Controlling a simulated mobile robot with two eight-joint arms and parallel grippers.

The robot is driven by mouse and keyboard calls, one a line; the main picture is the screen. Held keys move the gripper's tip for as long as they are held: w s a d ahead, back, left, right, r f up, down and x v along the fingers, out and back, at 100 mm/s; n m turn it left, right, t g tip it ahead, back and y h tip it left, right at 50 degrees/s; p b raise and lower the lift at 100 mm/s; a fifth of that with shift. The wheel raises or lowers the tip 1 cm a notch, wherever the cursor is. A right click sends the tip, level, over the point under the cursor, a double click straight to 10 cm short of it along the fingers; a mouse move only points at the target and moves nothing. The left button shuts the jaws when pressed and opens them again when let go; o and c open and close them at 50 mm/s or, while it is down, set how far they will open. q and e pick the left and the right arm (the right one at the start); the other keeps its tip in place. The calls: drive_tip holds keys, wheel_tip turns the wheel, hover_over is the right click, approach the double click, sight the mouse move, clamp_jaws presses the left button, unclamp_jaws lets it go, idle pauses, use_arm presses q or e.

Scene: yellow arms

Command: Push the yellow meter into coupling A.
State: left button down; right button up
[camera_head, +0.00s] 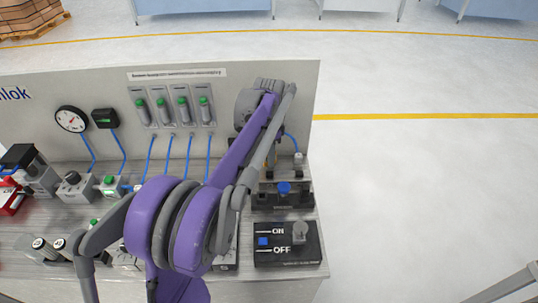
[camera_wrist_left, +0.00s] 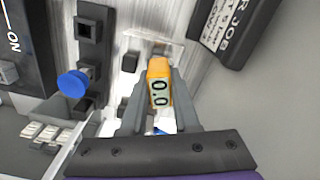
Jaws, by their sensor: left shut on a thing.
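The yellow meter (camera_wrist_left: 159,70) is a small orange-yellow block with a display reading 0.0. My left gripper (camera_wrist_left: 156,88) is shut on it, one grey finger on each side, in the left wrist view. In the head view my purple left arm reaches over the bench's right part, and its wrist and links hide most of the gripper and meter. A black fixture (camera_head: 283,196) with a blue knob (camera_head: 284,187) stands there; the knob also shows in the left wrist view (camera_wrist_left: 74,83). I cannot make out a label for coupling A, nor whether the meter touches one. My right gripper is not in view.
A black ON/OFF switch box (camera_head: 287,244) sits at the bench's front right corner. A grey back panel (camera_head: 225,95) carries a gauge (camera_head: 70,119), several green-topped tubes and blue hoses. Valves and fittings crowd the bench's left. Open floor (camera_head: 420,190) lies to the right.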

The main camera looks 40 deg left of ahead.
use_arm(q)
drive_tip(key=shift+f, duration=0.1)
drive_tip(key=c, duration=0.6)
unclamp_jaws()
wheel_tip(320, 180, up, 9)
drive_tip(key=p, duration=0.5)
drive_tip(key=shift+p, duration=0.35)
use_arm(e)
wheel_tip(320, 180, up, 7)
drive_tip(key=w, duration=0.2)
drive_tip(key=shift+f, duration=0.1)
